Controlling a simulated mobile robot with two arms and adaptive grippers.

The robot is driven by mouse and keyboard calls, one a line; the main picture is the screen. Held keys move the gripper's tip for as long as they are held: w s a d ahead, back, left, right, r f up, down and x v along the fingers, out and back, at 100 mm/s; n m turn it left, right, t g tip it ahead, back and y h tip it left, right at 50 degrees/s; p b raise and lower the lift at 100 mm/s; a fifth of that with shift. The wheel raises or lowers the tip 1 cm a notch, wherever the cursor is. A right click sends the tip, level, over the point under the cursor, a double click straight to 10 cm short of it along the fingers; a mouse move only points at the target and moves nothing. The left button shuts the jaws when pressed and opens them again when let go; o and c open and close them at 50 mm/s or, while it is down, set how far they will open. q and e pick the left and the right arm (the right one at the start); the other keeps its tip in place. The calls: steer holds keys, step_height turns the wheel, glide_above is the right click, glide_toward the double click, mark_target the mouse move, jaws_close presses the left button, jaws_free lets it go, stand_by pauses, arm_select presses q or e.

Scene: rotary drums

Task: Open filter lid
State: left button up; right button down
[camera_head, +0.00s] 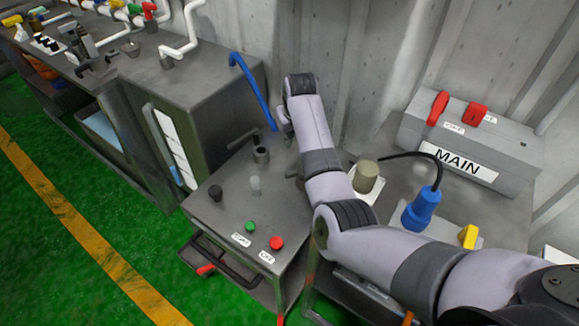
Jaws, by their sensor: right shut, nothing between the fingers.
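My right arm reaches in from the lower right across the grey metal cabinet. Its gripper (284,122) is at the far end, mostly hidden behind my own wrist; it is shut and empty, near the cabinet's back edge. A small metal fitting with a round top (261,154) stands on the cabinet just left of and nearer than the gripper, with a thin bar (243,139) beside it. This may be the filter, but I cannot tell its lid for sure. The gripper looks apart from it. My left gripper is not in view.
A box marked MAIN (455,160) and a blue plug (421,208) stand right. Green floor is clear at left.

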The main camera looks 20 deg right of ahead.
steer(key=b+x, duration=0.2)
steer(key=x, duration=0.8)
arm_select(q)
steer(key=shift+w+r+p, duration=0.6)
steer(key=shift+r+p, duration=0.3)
steer(key=shift+p, duration=1.2)
arm_select(e)
steer(key=shift+s+d+f, duration=0.1)
steer(key=shift+s, duration=1.95)
